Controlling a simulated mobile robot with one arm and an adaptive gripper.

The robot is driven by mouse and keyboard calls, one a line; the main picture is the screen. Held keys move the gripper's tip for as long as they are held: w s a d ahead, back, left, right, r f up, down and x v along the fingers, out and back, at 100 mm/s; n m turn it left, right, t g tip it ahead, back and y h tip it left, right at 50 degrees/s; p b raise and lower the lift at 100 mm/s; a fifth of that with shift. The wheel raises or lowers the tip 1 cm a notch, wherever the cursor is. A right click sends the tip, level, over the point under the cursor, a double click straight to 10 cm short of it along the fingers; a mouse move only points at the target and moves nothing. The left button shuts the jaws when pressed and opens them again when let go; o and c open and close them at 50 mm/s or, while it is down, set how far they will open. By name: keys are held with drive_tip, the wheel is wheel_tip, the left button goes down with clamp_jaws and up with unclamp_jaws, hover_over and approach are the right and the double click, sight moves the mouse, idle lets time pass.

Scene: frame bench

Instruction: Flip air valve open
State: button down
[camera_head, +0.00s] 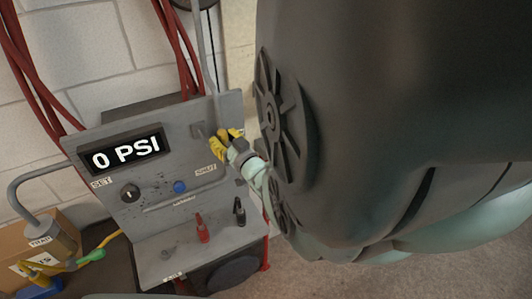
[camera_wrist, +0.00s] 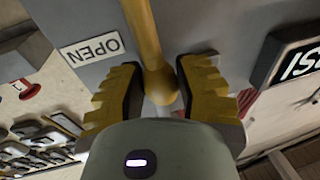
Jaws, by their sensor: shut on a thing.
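The air valve's yellow lever (camera_wrist: 146,35) shows in the wrist view as a rod with a rounded hub (camera_wrist: 160,82) on the grey panel. My gripper (camera_wrist: 159,76) has its yellow, black-padded fingers on either side of the hub and is shut on the lever. An OPEN label (camera_wrist: 91,47) is on the panel beside it, upside down in this view. In the head view my gripper (camera_head: 224,140) is at the panel's right part, above a SHUT label (camera_head: 206,170); it mostly hides the lever there.
The grey panel (camera_head: 150,205) carries a display (camera_head: 126,151) reading 0 PSI, a black SET knob (camera_head: 130,193) and a blue button (camera_head: 180,186). A red fitting (camera_head: 201,228) and a black one (camera_head: 239,211) stand on its lower shelf. A cardboard box (camera_head: 15,245) is at left.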

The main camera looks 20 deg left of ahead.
drive_tip(key=c, duration=0.6)
unclamp_jaws()
drive_tip(key=shift+w+d, duration=0.25)
drive_tip(key=shift+w, duration=0.05)
drive_tip(key=shift+d, duration=0.1)
drive_tip(key=r+v, duration=0.1)
drive_tip(key=v, duration=1)
drive_tip(key=shift+s+d+f, duration=0.25)
drive_tip(key=shift+s+f, duration=0.15)
drive_tip(key=shift+f, duration=0.1)
